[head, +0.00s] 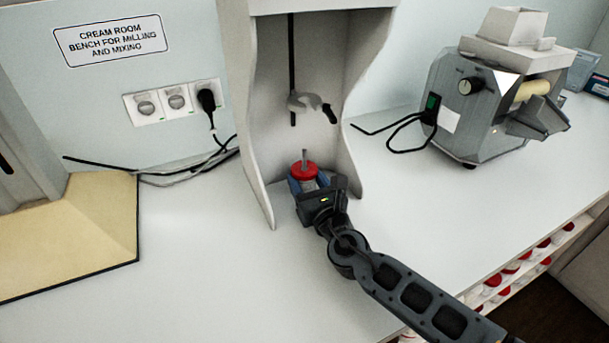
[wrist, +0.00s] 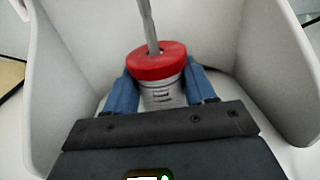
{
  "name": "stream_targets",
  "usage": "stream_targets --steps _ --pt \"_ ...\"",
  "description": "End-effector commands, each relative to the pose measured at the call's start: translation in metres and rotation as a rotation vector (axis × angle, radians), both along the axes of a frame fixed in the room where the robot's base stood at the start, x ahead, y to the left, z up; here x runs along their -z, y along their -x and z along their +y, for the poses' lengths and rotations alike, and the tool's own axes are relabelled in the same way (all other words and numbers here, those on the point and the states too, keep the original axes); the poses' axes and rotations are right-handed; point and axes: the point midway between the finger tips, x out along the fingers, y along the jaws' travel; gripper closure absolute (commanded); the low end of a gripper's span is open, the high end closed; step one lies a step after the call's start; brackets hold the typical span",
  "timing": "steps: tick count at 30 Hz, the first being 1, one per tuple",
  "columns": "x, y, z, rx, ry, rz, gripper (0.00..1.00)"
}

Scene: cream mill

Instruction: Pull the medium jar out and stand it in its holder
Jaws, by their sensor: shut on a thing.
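A jar with a red lid (head: 304,170) and a pale, marked body stands upright between my gripper's fingers. A thin grey shaft rises from the middle of the lid. My gripper (head: 309,181) is shut on the jar, one blue finger on each side, at the open front of the white booth. The jar also shows in the wrist view (wrist: 160,93), where the fingers cover its sides and my gripper's body hides its base. A grey open-ended clamp (head: 304,102) on a dark upright rod is above and behind the jar, apart from it. I cannot tell whether this clamp is its holder.
The white booth's side walls (head: 258,185) stand close on both sides of the jar. A grey milling machine (head: 485,105) stands to the right with its cable. Red-capped jars (head: 510,270) fill shelves under the bench edge. The bench at front left is clear.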

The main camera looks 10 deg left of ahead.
Motion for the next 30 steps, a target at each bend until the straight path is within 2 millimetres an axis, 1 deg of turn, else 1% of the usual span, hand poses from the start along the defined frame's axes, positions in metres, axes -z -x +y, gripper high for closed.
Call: stream_targets --steps 30 --pt "0.001 0.039 -0.026 -0.001 0.0 0.004 0.76"
